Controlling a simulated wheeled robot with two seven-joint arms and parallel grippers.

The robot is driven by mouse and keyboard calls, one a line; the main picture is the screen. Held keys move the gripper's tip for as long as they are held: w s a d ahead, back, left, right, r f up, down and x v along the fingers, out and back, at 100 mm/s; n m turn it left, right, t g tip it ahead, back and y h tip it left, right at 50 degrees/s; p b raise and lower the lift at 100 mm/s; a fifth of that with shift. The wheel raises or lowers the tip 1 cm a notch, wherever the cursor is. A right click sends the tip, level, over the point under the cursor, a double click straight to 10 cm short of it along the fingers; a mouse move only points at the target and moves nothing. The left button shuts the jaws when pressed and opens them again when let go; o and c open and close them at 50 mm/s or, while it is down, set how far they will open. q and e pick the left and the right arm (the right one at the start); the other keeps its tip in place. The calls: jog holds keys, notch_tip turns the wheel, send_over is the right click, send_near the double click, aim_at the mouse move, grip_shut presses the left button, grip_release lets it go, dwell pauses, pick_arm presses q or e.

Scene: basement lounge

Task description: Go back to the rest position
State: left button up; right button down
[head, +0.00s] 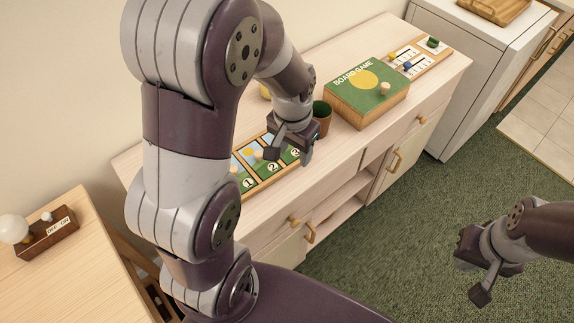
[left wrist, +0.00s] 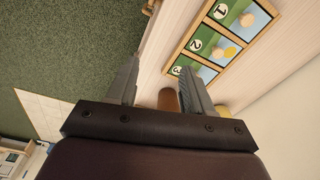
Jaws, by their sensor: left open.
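My left gripper (head: 290,148) is over the pale wooden sideboard (head: 445,62), above the front part of its top. It is open and empty, and its two fingers stand apart in the left wrist view (left wrist: 160,85). My right gripper (head: 478,275) is at the lower right over the green carpet, away from the furniture. Its fingers are small and partly hidden, so I cannot tell if it is open or shut.
On the sideboard are a numbered tray (head: 262,181), a brown cup (head: 322,115), a green board game box (head: 368,92) and a scoring board (head: 420,58). A wooden table (head: 75,275) stands at left. Open carpet (head: 400,215) lies in front.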

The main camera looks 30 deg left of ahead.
pick_arm(q)
jog(key=s+d+n, duration=0.1)
jog(key=s+d, duration=0.1)
jog(key=s, duration=0.5)
jog(key=shift+s+d+f, duration=0.15)
jog(key=shift+f, duration=0.1)
jog(key=shift+s, duration=0.1)
dwell(0.5)
